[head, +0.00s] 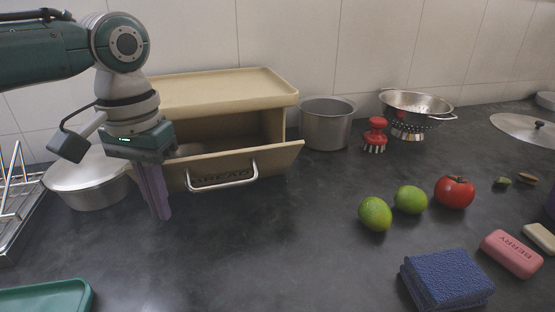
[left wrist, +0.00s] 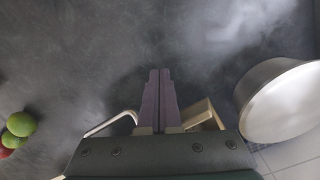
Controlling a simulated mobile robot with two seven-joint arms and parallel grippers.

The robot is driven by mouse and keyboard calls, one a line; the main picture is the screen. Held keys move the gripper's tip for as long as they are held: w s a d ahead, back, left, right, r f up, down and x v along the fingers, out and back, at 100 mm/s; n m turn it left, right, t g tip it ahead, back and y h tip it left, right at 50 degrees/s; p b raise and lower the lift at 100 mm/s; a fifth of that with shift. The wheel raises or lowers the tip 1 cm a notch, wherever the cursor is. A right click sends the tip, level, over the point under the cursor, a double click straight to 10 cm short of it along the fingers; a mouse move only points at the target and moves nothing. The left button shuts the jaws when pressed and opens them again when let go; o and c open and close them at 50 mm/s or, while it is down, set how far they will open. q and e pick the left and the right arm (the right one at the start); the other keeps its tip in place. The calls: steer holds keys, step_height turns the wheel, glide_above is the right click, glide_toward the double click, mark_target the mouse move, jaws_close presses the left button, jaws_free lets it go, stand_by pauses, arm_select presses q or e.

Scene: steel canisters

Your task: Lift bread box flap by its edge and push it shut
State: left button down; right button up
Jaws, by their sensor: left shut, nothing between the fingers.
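The cream bread box (head: 215,90) stands against the back wall. Its front flap (head: 280,157) is tilted open, leaning outward, with a dark opening above it. A metal bar handle (head: 222,184) is on the flap's face, over partly hidden lettering. My left gripper (head: 163,216) is shut and empty, fingers pointing down in front of the flap's left end. It hides that end, and I cannot tell whether it touches. In the left wrist view, the shut fingers (left wrist: 159,72) lie between the handle (left wrist: 108,123) and a corner of the flap (left wrist: 202,112). My right gripper is not in view.
A lidded pan (head: 88,182) stands left of the box, close to my left gripper. A wire rack (head: 14,200) and green tray (head: 45,298) are further left. A grey pot (head: 327,125) is right of the box. Limes (head: 375,214) lie front right. The counter before the flap is clear.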

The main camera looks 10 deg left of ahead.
arm_select(q)
steer(key=shift+r, duration=0.2)
steer(key=shift+w+a+r, duration=0.25)
steer(key=shift+w+r, duration=0.2)
steer(key=shift+r, duration=0.1)
